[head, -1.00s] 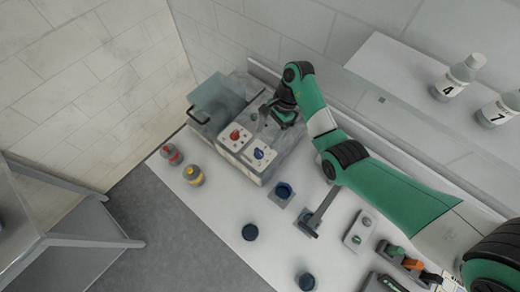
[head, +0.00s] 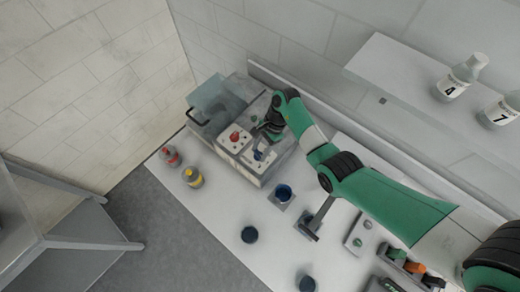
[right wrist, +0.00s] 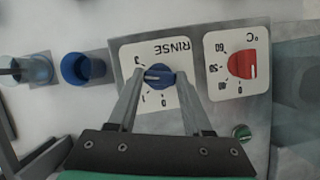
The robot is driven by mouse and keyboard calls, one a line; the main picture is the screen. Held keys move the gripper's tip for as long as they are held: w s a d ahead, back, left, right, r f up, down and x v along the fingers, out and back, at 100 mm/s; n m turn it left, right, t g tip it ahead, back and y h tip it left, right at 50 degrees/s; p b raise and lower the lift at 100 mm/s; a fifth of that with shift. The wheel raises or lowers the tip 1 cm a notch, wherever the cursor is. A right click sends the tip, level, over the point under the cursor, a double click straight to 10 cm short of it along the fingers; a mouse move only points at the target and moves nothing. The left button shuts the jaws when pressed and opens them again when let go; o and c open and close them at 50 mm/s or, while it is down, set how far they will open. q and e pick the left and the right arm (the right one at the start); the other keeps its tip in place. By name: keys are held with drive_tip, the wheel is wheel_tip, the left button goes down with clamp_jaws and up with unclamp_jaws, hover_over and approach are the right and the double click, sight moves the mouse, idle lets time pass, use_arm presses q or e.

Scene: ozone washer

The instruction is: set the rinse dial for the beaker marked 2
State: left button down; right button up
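The blue rinse dial (right wrist: 159,76) sits on a white panel marked RINSE (right wrist: 125,50), which reads upside down in the right wrist view. Its pale pointer line is toward the left, on the side of the scale between the 1 and the 3; the left finger covers part of the scale. My right gripper (right wrist: 159,80) is open, with one fingertip on each side of the dial. I cannot tell whether they touch it. In the head view the gripper (head: 263,149) is over the washer's panel. No beaker marked 2 can be made out. My left gripper is not in view.
A red °C dial (right wrist: 243,64) is beside the rinse panel, with a green knob (right wrist: 242,132) nearby. A blue cup (head: 283,192) stands before the washer, and another (head: 249,234) farther forward. Marked bottles are on a shelf (head: 405,75).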

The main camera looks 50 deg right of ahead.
clamp_jaws()
drive_tip(key=shift+s+r+m+p, duration=0.1)
drive_tip(key=shift+r+m+p, duration=0.1)
drive_tip(key=shift+m+p, duration=0.5)
drive_tip(key=m+t+p, duration=0.1)
drive_tip(key=m+p, duration=0.1)
drive_tip(key=p, duration=0.2)
drive_tip(key=shift+a+r+m+t+p, duration=0.1)
drive_tip(key=shift+m+t+p, duration=0.2)
drive_tip(key=shift+m+p, duration=0.1)
drive_tip(key=shift+m+t+h+p, duration=0.3)
drive_tip(key=shift+m+h+p, duration=0.1)
drive_tip(key=shift+m+p, duration=0.6)
drive_tip(key=shift+f, duration=0.25)
drive_tip(key=o, duration=0.9)
unclamp_jaws()
drive_tip(key=shift+c, duration=0.2)
drive_tip(key=shift+s, duration=0.1)
